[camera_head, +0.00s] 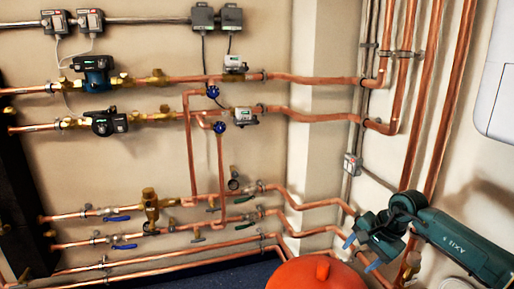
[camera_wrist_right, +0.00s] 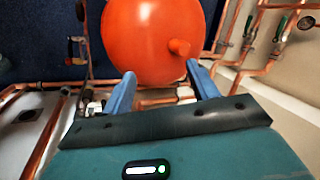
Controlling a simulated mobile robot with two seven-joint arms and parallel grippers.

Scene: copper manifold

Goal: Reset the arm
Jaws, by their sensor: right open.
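My right gripper (camera_head: 361,253) comes in from the right in the head view, on a dark green arm in front of the wall corner. Its two blue fingers point down and to the left, spread apart with nothing between them. In the right wrist view the gripper (camera_wrist_right: 160,88) also shows open, with an orange rounded tank (camera_wrist_right: 150,40) beyond the fingertips. In the head view the tank (camera_head: 315,275) is at the bottom, left of and below the gripper. I cannot tell whether the fingers touch it. My left gripper is not in view.
Copper pipes (camera_head: 325,82) run along the wall and up the right corner. Blue-handled valves (camera_head: 117,218), two pumps (camera_head: 97,75) and grey boxes (camera_head: 203,18) sit on or above them. A white cabinet (camera_head: 497,85) hangs at the right. Lower pipes (camera_head: 330,206) pass close to the gripper.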

